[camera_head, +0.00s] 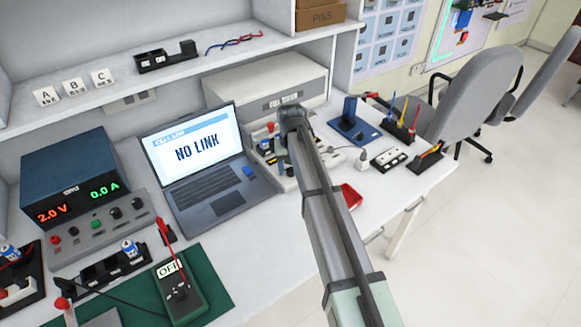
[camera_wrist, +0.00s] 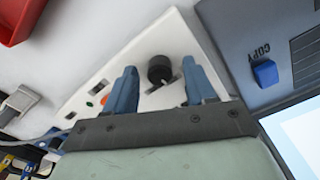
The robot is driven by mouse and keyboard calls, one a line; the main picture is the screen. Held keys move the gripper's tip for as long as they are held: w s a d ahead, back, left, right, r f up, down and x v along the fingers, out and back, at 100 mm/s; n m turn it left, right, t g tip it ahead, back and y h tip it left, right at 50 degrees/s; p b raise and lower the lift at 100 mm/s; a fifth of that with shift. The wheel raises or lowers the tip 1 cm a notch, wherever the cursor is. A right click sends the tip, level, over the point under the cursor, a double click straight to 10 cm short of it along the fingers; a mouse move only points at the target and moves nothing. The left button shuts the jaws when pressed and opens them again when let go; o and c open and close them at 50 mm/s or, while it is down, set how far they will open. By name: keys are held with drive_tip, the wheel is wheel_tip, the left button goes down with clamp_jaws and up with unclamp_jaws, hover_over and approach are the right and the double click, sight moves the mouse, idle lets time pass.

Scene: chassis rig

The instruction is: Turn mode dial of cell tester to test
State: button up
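In the wrist view a white panel (camera_wrist: 92,82), apparently the cell tester, carries a black round dial (camera_wrist: 160,69). A small green light and an orange one sit to its left. My gripper (camera_wrist: 160,73) is open, with its two blue fingers on either side of the dial. I see a gap at each side; whether the tips are level with the dial is not clear. Any mode labels are not readable. In the head view my gripper (camera_head: 293,112) is behind the laptop's right side, and my arm hides much of the tester (camera_head: 268,158).
A laptop (camera_head: 209,202) reading "NO LINK" stands close to the tester; its blue COPY key (camera_wrist: 265,73) shows at the right. A red bin (camera_head: 351,197) lies right of my arm. A power supply (camera_head: 70,176) and a green multimeter (camera_head: 184,298) reading OFF stand left.

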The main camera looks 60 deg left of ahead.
sight(290, 169)
drive_tip(key=shift+r, duration=0.1)
wheel_tip(290, 169, up, 14)
idle(0.7)
drive_tip(key=shift+f, duration=0.2)
